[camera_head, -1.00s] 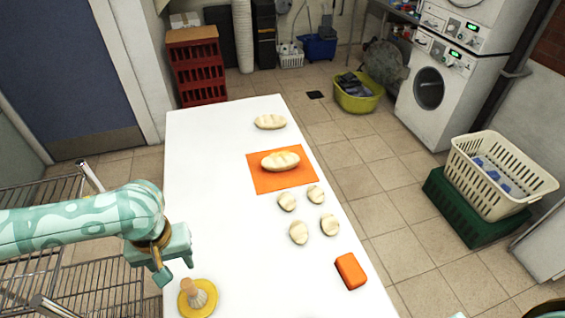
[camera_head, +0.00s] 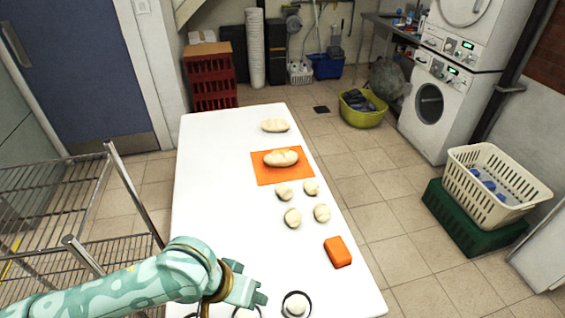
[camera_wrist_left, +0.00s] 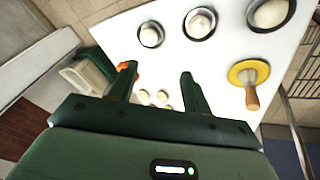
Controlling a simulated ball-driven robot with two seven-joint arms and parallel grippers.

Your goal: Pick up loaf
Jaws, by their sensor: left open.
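One pale scored loaf (camera_head: 281,158) lies on an orange mat (camera_head: 262,176) on the white table. A second, similar loaf (camera_head: 275,126) lies on the bare table behind the mat. My left gripper (camera_head: 260,297) is at the near end of the table, well short of both loaves. In the left wrist view its two fingers (camera_wrist_left: 157,80) are apart with nothing held between them. Neither loaf can be made out in that view. My right gripper is not in view.
Several small rolls (camera_head: 293,217) and an orange block (camera_head: 337,252) lie between my gripper and the mat. Dark-rimmed dishes with dough (camera_head: 296,304) stand at the near end. A yellow disc with a wooden handle (camera_wrist_left: 248,75) is beside them. A wire rack (camera_head: 85,200) stands left.

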